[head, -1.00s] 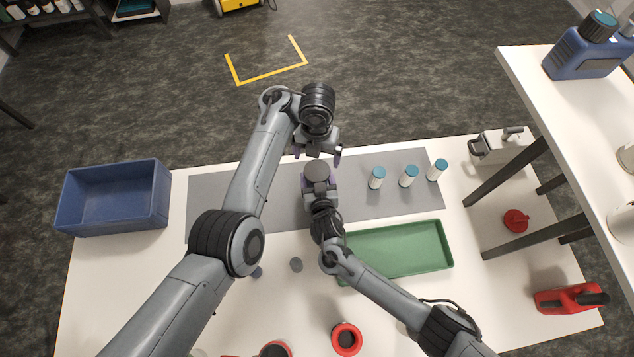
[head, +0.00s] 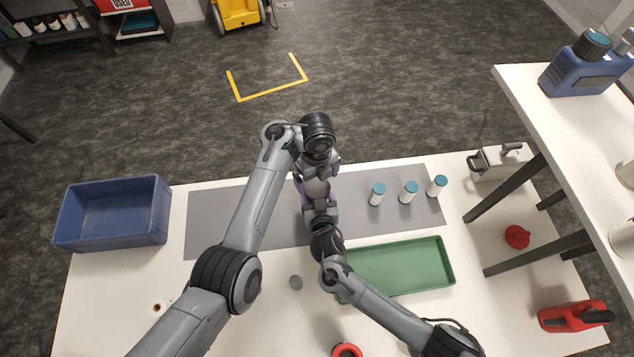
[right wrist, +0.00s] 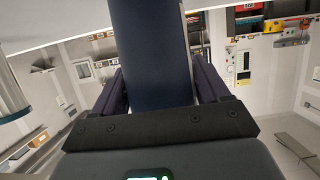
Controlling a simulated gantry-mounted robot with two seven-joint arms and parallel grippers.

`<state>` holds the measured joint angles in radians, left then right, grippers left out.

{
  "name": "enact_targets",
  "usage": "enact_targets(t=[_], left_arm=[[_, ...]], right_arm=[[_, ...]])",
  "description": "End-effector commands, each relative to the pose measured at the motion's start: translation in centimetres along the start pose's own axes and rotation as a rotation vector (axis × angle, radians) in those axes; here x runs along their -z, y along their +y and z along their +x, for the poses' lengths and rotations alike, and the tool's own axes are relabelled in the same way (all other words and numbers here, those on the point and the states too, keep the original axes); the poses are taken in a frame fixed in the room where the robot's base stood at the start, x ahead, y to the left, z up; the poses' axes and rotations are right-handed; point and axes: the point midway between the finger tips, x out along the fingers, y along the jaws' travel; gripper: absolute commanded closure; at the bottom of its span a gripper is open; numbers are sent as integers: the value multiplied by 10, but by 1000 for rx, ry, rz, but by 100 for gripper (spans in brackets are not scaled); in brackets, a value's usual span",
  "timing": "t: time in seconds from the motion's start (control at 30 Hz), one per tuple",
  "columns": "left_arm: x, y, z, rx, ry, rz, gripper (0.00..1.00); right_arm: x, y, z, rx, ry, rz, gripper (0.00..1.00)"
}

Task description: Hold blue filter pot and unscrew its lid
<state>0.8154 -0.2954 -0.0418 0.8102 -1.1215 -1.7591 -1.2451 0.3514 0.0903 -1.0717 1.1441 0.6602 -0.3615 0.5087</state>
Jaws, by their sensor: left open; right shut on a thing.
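The blue filter pot (right wrist: 150,50) shows in the right wrist view as a dark blue cylinder with a pale strip, between the two fingers of my right gripper (right wrist: 155,88). In the head view my right gripper (head: 318,198) is at the grey mat's middle, shut on the pot. My left gripper (head: 318,175) is open, right by the pot's top end. The two grippers overlap in the head view and largely hide the pot and its lid, so I cannot tell whether the left fingers touch the lid.
Three white bottles with teal caps (head: 408,193) stand on the grey mat (head: 230,215) to the right. A green tray (head: 400,268) lies in front and a blue bin (head: 112,238) at left. A grey disc (head: 296,282) lies on the table. A raised shelf (head: 540,100) stands at right.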

Motion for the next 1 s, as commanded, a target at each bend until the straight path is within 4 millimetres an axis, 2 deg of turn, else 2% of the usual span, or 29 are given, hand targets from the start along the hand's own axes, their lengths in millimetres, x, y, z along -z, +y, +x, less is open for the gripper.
enact_targets(t=[0.1, 0.33, 0.5, 0.77, 0.8, 0.87, 1.0], left_arm=[[0, 1, 18, -5, 0, 2, 0], [0, 0, 41, -1, 1, 4, 0], [0, 0, 48, 0, 0, 4, 0], [0, 0, 50, 0, 0, 4, 0], [0, 0, 50, 0, 0, 4, 2], [0, 0, 49, 0, 0, 4, 11], [0, 0, 49, 0, 0, 4, 32]], right_arm=[[0, 0, 0, 0, 0, 0, 100], [0, 0, 0, 0, 0, 0, 100], [0, 0, 0, 0, 0, 0, 100], [0, 0, 0, 0, -1, 0, 100], [0, 0, 0, 0, -1, 0, 100], [0, 0, 0, 0, -1, 0, 100], [0, 0, 0, 0, -1, 0, 100]])
